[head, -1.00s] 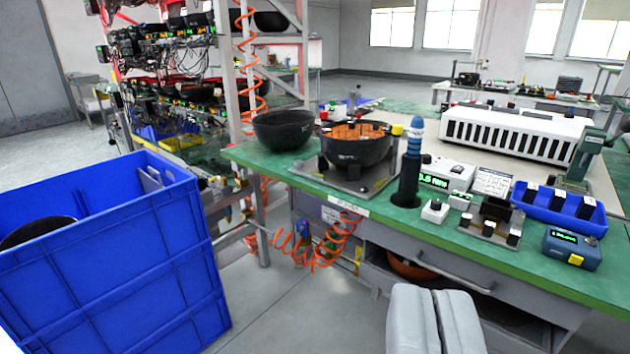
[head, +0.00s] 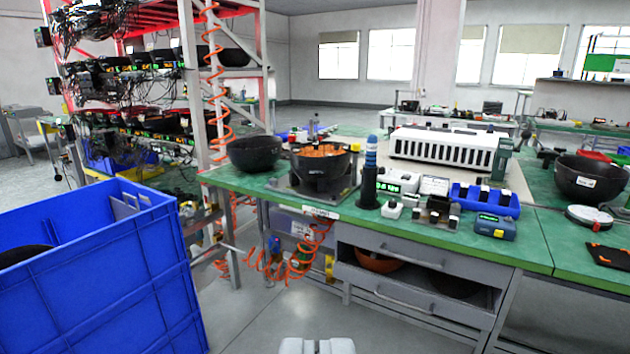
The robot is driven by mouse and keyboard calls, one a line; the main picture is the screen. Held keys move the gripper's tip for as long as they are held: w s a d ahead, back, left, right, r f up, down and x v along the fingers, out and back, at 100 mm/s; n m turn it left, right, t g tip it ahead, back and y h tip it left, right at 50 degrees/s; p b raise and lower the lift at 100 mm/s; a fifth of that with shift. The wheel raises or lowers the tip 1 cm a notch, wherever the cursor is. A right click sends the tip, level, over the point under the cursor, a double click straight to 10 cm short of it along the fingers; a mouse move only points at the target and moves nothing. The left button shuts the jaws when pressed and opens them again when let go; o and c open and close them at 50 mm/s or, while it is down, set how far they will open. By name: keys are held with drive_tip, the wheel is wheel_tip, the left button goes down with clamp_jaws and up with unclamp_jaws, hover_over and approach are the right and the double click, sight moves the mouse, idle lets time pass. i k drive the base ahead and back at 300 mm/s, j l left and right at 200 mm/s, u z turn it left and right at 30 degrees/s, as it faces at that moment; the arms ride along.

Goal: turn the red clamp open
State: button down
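I cannot make out a red clamp for sure in this view. A black bowl (head: 322,172) with orange contents sits on a grey fixture plate (head: 291,192) on the green bench, with a small yellow part (head: 355,148) at its right rim. Any clamp there is too small to tell. My gripper (head: 317,346) shows only as pale grey finger tops at the bottom edge. The fingers lie side by side with nothing seen between them. They are in front of the bench and well short of the fixture.
A blue crate (head: 160,262) stands close at the left. The green bench (head: 268,187) carries another black bowl (head: 255,154), a blue-topped dark post (head: 370,175), a blue tray (head: 514,208) and a meter (head: 495,227). An open drawer (head: 395,295) is below. Orange hoses hang by the rack (head: 190,75). Bare floor lies between.

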sight(291, 138)
drive_tip(key=i+j, duration=0.2)
drive_tip(key=i, duration=0.3)
drive_tip(key=i+j, duration=0.25)
drive_tip(key=i, duration=0.25)
drive_tip(key=i+j+u, duration=0.1)
drive_tip(key=i, duration=0.4)
drive_tip(key=i+j, duration=0.3)
drive_tip(key=i, duration=0.2)
drive_tip(key=i+j, duration=0.15)
drive_tip(key=i, duration=0.35)
